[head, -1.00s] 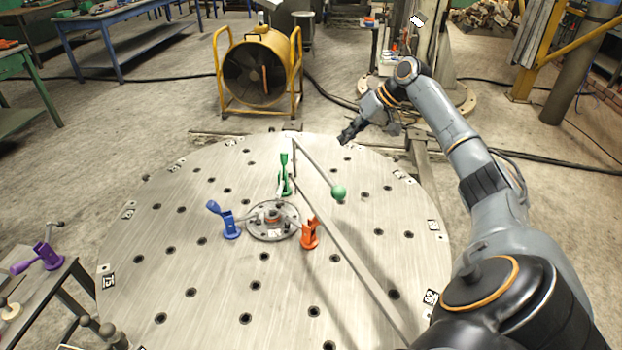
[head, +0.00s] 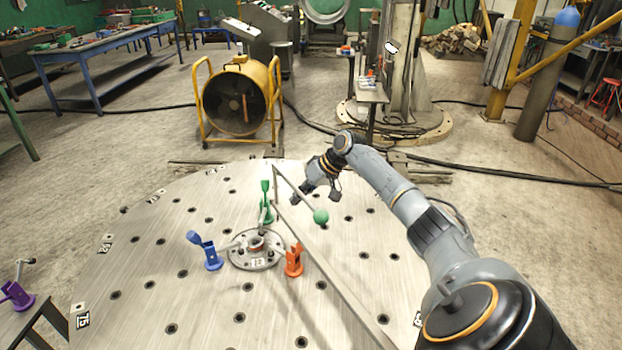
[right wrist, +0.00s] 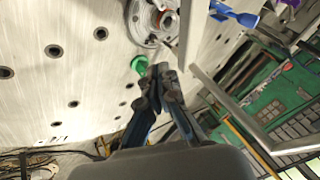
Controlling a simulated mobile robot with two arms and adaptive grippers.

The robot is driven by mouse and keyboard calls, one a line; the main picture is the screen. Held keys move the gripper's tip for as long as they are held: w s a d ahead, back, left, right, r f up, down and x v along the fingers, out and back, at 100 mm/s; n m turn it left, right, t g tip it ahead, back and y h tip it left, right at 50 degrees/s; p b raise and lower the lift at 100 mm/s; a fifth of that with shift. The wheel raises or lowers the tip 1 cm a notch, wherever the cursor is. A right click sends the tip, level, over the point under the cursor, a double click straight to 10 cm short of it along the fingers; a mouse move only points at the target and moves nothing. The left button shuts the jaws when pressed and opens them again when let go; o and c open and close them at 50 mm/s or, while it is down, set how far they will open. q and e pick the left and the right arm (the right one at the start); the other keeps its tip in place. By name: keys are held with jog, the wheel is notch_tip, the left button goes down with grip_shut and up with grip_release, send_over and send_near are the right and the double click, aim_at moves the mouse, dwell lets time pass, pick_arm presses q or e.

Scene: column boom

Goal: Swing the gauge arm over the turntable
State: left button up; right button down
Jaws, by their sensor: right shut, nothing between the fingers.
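The turntable (head: 150,270) is a large round grey metal plate with dark holes. The gauge arm (head: 297,190) appears as a thin rod slanting over the plate to a green ball (head: 320,216). A long flat grey bar (head: 335,278) runs below it towards the front right. My right gripper (head: 297,197) is close to the rod's upper part in the head view; contact cannot be told. In the right wrist view its fingertips (right wrist: 160,78) are together and empty, with a green part beside them that I cannot identify for sure. My left gripper is out of view.
Blue (head: 210,252), green (head: 266,203) and orange (head: 294,260) clamps surround a round flange (head: 256,262) on the plate. A yellow fan (head: 238,100) stands behind it. A purple clamp (head: 17,295) is at far left. The plate's left part is clear.

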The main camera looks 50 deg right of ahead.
jog(key=shift+w+a, duration=0.2)
jog(key=shift+a, duration=0.75)
